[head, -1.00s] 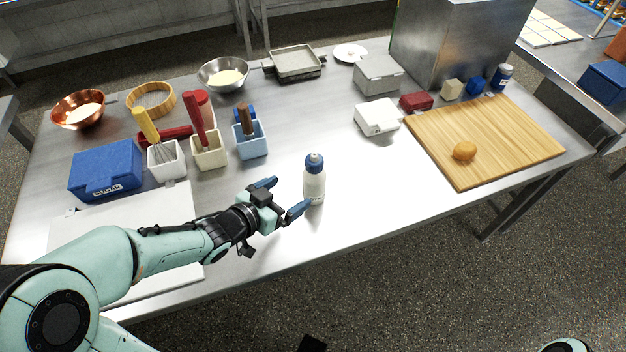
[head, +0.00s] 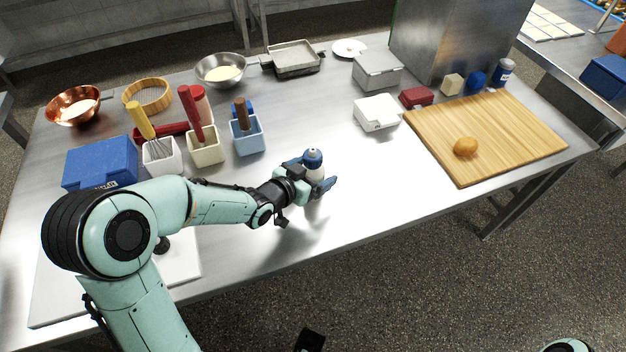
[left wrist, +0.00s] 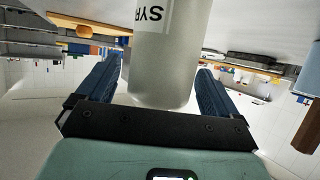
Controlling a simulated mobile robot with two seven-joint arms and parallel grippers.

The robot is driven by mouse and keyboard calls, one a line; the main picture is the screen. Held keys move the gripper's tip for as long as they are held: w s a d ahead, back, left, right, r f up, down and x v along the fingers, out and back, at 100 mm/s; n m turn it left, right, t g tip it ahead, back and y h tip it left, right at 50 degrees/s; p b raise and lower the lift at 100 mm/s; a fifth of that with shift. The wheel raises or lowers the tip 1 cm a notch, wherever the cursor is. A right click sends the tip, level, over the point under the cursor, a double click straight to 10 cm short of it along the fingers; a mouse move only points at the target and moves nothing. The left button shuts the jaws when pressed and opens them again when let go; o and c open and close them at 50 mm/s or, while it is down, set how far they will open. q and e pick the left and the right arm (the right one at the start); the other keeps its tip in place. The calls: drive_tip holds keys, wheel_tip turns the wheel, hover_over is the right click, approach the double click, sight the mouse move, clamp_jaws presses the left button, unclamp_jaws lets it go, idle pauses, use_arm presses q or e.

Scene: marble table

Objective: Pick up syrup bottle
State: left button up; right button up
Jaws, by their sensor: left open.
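The syrup bottle (head: 313,159), white with a blue cap, stands upright near the table's front middle. My left gripper (head: 320,174) is open at the bottle, with its blue fingers on either side of the body. The gripper hides part of the bottle's lower half in the head view. In the left wrist view the bottle (left wrist: 168,60) appears upside down between the two open fingers (left wrist: 165,92), with part of its "SYR" label showing. Gaps show between the fingers and the bottle there. My right gripper is not clearly visible.
Utensil holders (head: 205,146) and a blue box (head: 100,161) stand to the left. A white container (head: 377,111) is behind right, and a cutting board (head: 490,130) holds an orange item (head: 465,146). The steel table (head: 360,185) is clear right of the bottle.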

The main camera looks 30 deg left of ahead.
use_arm(q)
drive_tip(key=c, duration=0.7)
drive_tip(key=shift+r, duration=0.1)
drive_tip(key=shift+c, duration=0.2)
drive_tip(key=shift+r, duration=0.1)
